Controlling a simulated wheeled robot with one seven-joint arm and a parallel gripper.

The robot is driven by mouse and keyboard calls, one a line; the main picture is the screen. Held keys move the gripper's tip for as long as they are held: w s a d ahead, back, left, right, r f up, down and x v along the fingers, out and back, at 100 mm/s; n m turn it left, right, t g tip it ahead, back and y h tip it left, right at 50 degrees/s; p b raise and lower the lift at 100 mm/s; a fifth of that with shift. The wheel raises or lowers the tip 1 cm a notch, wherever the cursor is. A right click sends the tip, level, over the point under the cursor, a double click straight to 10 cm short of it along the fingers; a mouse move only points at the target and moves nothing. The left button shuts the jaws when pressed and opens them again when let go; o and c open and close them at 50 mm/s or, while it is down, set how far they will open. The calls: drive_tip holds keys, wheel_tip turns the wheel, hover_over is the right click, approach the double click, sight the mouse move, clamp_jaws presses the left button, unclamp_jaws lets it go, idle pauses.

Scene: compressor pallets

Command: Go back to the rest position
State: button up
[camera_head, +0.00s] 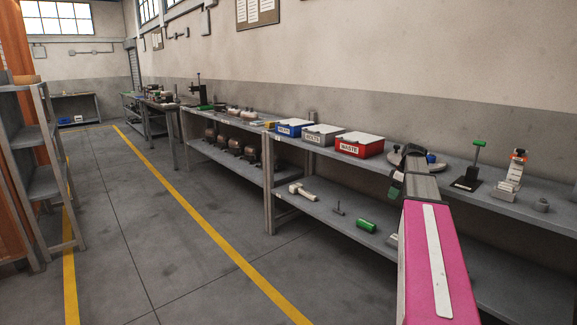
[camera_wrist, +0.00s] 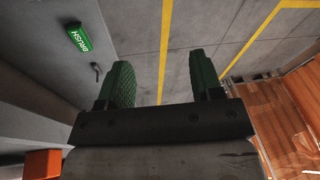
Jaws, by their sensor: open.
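My gripper (camera_wrist: 160,88) shows in the wrist view with its two green fingers spread apart. Nothing is between them; grey floor with yellow lines lies behind. In the head view my pink arm reaches up from the bottom right, in front of the long shelf bench. A green gripper part (camera_head: 396,187) shows at the arm's far end, beside the bench's edge. Most of the gripper is hidden there.
The grey bench (camera_head: 330,165) runs along the wall, with blue (camera_head: 293,127), grey (camera_head: 323,134) and red (camera_head: 359,144) boxes on top. A rack (camera_head: 45,185) stands at left. The aisle floor (camera_head: 160,215) is clear.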

drive_tip(key=s+a+f+m+h, duration=0.3)
drive_tip(key=s+a+f+m, duration=0.7)
drive_tip(key=s+a+f, duration=1.3)
drive_tip(key=shift+s+a+f, duration=0.35)
drive_tip(key=shift+a+f, duration=0.35)
drive_tip(key=shift+f, duration=0.05)
